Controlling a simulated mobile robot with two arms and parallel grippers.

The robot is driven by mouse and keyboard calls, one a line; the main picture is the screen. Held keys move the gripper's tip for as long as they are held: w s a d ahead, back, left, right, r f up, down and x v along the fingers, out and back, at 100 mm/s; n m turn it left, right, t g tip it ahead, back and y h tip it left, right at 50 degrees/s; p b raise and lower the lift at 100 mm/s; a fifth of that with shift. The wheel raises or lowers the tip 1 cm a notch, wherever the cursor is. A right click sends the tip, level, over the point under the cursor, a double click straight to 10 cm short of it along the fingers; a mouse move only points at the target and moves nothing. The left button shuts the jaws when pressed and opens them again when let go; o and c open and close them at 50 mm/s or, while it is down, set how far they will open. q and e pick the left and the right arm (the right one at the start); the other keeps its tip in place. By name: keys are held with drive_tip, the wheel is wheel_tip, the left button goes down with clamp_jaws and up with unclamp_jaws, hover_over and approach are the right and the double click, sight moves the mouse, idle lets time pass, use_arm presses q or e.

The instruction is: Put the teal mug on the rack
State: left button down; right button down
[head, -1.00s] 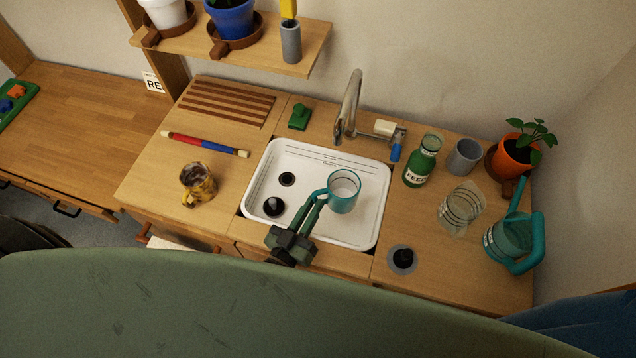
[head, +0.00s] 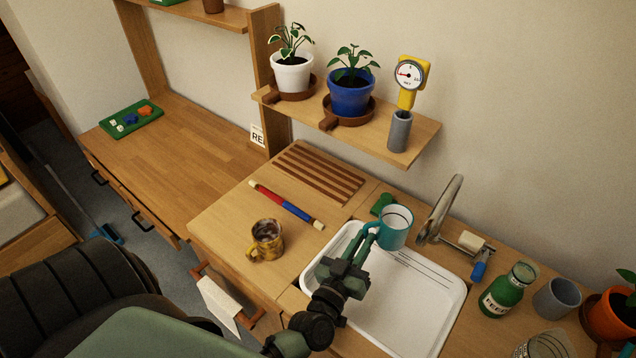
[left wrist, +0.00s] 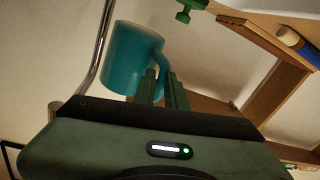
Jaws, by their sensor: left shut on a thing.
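The teal mug (head: 397,230) has a white inside and hangs upright over the back left edge of the white sink basin. My left gripper (head: 369,239) is shut on its handle. In the left wrist view the mug (left wrist: 132,58) is beside the fingertips (left wrist: 163,86), with the handle between them. The rack (head: 316,173) is a flat set of brown wooden slats in the counter, left of and behind the mug. Nothing lies on it. My right gripper is not in view.
A green object (head: 381,204) lies just behind the mug. A striped rod (head: 287,206) and a yellow-brown mug (head: 266,240) are left of the sink (head: 452,318). The tap (head: 440,207) stands right of the mug. A shelf (head: 425,137) with pots overhangs the rack's back side.

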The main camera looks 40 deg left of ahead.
use_arm(q)
drive_tip(key=w+a+r+n+g+y+b, duration=0.1)
drive_tip(key=w+a+n+g+y+b, duration=0.2)
drive_tip(key=w+a+n+y+b, duration=0.5)
drive_tip(key=w+a+r+g+y+b, duration=0.15)
drive_tip(key=w+a+g+y, duration=0.35)
drive_tip(key=a, duration=0.6)
drive_tip(key=f, duration=0.3)
drive_tip(key=f+t+h+b, duration=0.1)
drive_tip(key=f, duration=0.2)
drive_tip(key=w+f+t+b, duration=0.1)
drive_tip(key=f, duration=0.2)
drive_tip(key=shift+w+a+f, duration=0.1)
drive_tip(key=shift+a+f, duration=0.1)
drive_tip(key=shift+f, duration=0.1)
drive_tip(key=shift+f, duration=0.2)
drive_tip(key=c, duration=1.5)
unclamp_jaws()
drive_tip(key=shift+o, duration=0.2)
